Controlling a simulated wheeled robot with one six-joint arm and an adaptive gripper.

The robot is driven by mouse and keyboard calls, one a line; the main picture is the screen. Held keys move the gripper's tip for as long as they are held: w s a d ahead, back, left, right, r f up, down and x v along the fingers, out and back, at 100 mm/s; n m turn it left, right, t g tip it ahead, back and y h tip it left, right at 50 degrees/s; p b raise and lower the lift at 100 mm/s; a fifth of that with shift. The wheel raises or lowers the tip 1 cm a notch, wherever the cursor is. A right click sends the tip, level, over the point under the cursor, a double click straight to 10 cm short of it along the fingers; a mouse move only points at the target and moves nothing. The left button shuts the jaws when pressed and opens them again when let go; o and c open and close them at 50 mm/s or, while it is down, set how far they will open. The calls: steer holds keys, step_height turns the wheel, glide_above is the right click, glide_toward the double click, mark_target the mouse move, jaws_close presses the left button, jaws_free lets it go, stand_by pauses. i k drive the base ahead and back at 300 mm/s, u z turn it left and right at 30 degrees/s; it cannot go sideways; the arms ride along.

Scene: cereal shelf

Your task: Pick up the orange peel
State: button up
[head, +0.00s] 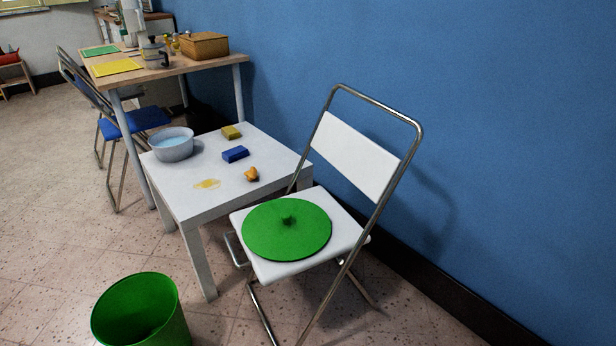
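The orange peel (251,174) is a small orange piece on the white side table (196,207), near the table's right side by the white chair. It lies right of a yellow spill (207,184) and in front of a blue block (235,154). My gripper is not in view.
A grey bowl of bluish liquid (173,146) and a yellow block (231,132) stand on the same table. A white folding chair (352,150) bearing a round green lid (288,232) stands close at right. A green bin (140,310) stands on the floor in front. A wooden table (200,62) is behind.

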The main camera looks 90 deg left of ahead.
mark_target(252, 175)
steer(key=i, duration=0.65)
steer(key=u, duration=4)
steer(key=i, duration=1.65)
steer(key=u, duration=0.05)
